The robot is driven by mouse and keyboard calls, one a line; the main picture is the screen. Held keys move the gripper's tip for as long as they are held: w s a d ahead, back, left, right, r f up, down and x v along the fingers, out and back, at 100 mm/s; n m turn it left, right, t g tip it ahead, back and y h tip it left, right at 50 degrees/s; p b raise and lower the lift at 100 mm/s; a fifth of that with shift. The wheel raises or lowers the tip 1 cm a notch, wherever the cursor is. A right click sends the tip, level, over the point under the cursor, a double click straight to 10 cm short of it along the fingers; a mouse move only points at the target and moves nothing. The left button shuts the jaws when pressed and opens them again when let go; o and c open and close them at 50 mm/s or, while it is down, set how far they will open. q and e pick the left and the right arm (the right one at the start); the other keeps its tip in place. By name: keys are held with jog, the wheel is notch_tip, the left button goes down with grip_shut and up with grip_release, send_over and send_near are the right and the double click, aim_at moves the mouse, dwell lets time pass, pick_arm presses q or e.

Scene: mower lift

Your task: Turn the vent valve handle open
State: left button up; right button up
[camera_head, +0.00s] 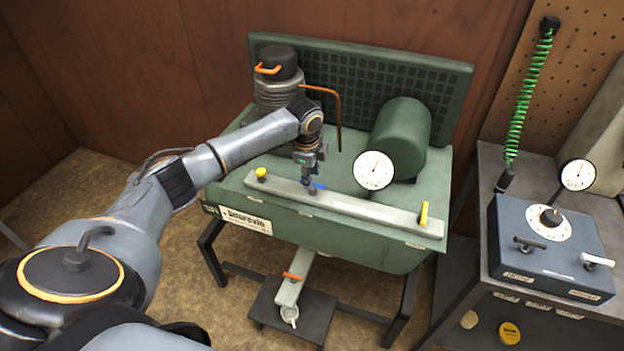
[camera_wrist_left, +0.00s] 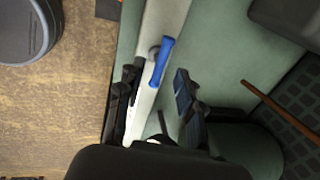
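A short blue handle (camera_head: 318,186) sits on the long pale bar (camera_head: 370,209) along the front of the green machine. I cannot read a label that tells whether it is the vent valve handle. My left gripper (camera_head: 308,181) points down just above the bar, beside the blue handle. In the left wrist view the gripper (camera_wrist_left: 156,74) is open, with its two dark fingers apart. The blue handle (camera_wrist_left: 162,60) lies slightly slanted between and beyond the fingertips; I cannot tell whether they touch it. My right gripper is not in view.
The bar also bears a yellow knob (camera_head: 261,174) and a yellow handle (camera_head: 424,214). A gauge (camera_head: 374,170), a green tank (camera_head: 401,136) and a copper pipe (camera_head: 338,118) stand behind it. A control box (camera_head: 548,246) with black and white handles stands at right.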

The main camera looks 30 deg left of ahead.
pick_arm(q)
jog(key=shift+w+f, duration=0.15)
jog(key=shift+f, duration=0.7)
jog(key=shift+w+f, duration=0.15)
jog(key=shift+f, duration=0.7)
grip_shut()
